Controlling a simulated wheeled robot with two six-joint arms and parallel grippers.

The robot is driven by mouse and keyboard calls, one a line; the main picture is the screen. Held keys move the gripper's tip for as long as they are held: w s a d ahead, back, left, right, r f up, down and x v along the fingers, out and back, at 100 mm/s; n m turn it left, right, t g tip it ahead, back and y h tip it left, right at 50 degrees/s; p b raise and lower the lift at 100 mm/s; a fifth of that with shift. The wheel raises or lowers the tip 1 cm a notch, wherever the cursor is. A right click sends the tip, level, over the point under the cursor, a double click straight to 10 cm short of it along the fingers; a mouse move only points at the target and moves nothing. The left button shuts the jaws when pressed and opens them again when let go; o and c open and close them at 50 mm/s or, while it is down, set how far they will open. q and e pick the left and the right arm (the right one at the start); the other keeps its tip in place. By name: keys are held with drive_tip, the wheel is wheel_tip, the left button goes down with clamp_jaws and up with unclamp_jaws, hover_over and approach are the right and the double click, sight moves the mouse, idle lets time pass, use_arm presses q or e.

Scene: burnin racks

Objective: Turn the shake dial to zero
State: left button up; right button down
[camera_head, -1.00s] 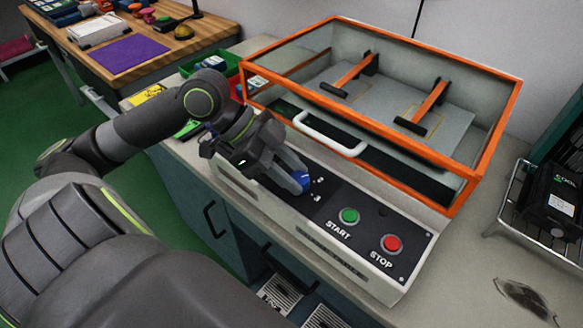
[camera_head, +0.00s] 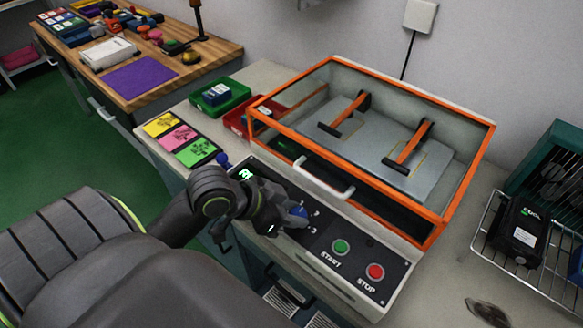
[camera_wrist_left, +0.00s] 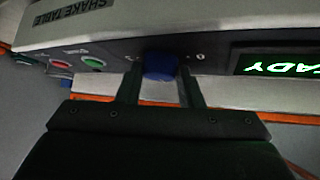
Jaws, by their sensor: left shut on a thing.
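The shake dial is a blue knob (camera_head: 298,214) on the sloped black control panel (camera_head: 318,240) of the shake table. My left gripper (camera_head: 286,216) is at the dial. In the left wrist view its two fingers stand on either side of the blue dial (camera_wrist_left: 160,66), shut on it. The dial's pointer and most of its scale marks are hidden or too small to read. A green START button (camera_head: 340,247) and a red STOP button (camera_head: 375,271) sit to the right. A green lit display (camera_head: 244,174) shows left of my gripper. My right gripper is not in view.
An orange-framed clear cover (camera_head: 445,225) with a white handle (camera_head: 322,183) stands behind the panel. Green (camera_head: 219,101) and red bins are behind left, with coloured cards (camera_head: 178,138) nearby. A wire rack (camera_head: 530,270) with a black device is at right.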

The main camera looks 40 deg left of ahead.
use_arm(q)
drive_tip(key=n+y+p, duration=0.2)
drive_tip(key=shift+s+d+r+n+t, duration=0.1)
drive_tip(key=shift+s+d+n+t, duration=0.1)
drive_tip(key=shift+n+t, duration=0.2)
drive_tip(key=shift+d+n+t+y+p, duration=0.15)
drive_tip(key=shift+n+t+y+p, duration=0.15)
drive_tip(key=shift+n+y+p, duration=0.9)
drive_tip(key=shift+f+n, duration=0.2)
drive_tip(key=shift+n, duration=0.1)
drive_tip(key=o, duration=1)
drive_tip(key=shift+c, duration=0.2)
drive_tip(key=shift+r, duration=0.15)
